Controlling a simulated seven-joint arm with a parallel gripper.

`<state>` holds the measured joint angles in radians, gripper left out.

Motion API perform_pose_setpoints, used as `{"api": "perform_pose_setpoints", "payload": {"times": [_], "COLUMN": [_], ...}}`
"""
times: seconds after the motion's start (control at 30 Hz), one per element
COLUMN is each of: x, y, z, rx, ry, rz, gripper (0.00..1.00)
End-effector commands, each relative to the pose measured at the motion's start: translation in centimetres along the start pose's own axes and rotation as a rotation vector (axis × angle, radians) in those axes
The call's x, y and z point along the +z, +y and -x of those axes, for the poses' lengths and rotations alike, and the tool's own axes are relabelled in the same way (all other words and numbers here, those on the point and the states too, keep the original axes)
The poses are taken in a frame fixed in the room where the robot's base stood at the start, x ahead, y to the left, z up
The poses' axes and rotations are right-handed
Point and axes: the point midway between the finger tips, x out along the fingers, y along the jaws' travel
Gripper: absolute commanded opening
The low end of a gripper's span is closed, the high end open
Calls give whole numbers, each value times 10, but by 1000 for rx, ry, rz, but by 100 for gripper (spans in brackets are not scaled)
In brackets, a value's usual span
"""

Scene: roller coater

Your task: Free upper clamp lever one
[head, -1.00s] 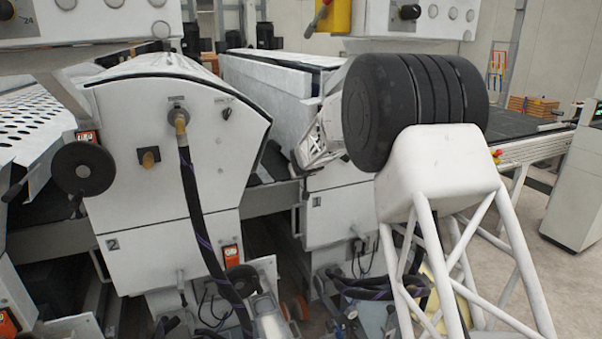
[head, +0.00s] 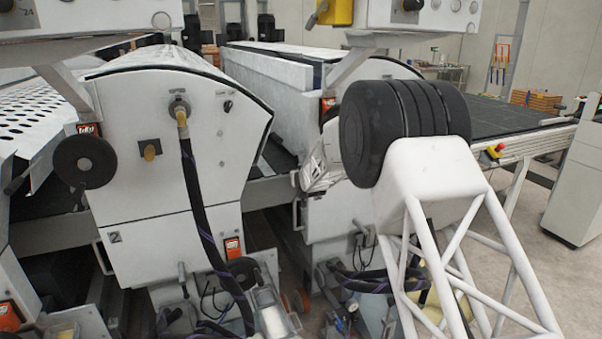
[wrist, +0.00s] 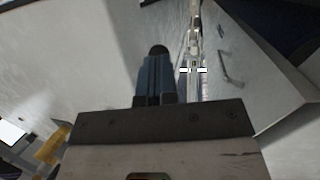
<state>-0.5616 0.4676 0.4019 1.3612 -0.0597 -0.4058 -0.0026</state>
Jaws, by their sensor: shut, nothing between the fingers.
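In the wrist view my gripper (wrist: 157,55) shows as dark blue-grey fingers, shut together with nothing between them. They point toward a pale machine panel (wrist: 100,50). A narrow metallic fitting (wrist: 195,32) lies just right of the fingertips, apart from them in the picture. I cannot tell whether it is upper clamp lever one. In the head view the rear coater unit (head: 335,215) is partly hidden behind my arm, and my gripper's fingers cannot be made out. No clamp lever can be clearly identified there.
The nearer coater unit (head: 150,200) stands left, with a black handwheel (head: 85,161) and a hanging hose (head: 200,220). A dark conveyor (head: 510,120) with a red stop button (head: 500,147) is at right. A bent handle (wrist: 232,68) is on the right panel.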

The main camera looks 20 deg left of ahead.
Motion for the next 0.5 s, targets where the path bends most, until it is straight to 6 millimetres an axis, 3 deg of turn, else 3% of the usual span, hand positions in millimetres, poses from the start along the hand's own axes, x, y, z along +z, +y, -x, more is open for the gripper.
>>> {"api": "perform_pose_setpoints", "payload": {"times": [0.5], "x": [13], "y": [-6], "z": [-29], "rx": [-1], "ry": [349], "rz": [-68], "gripper": [0]}}
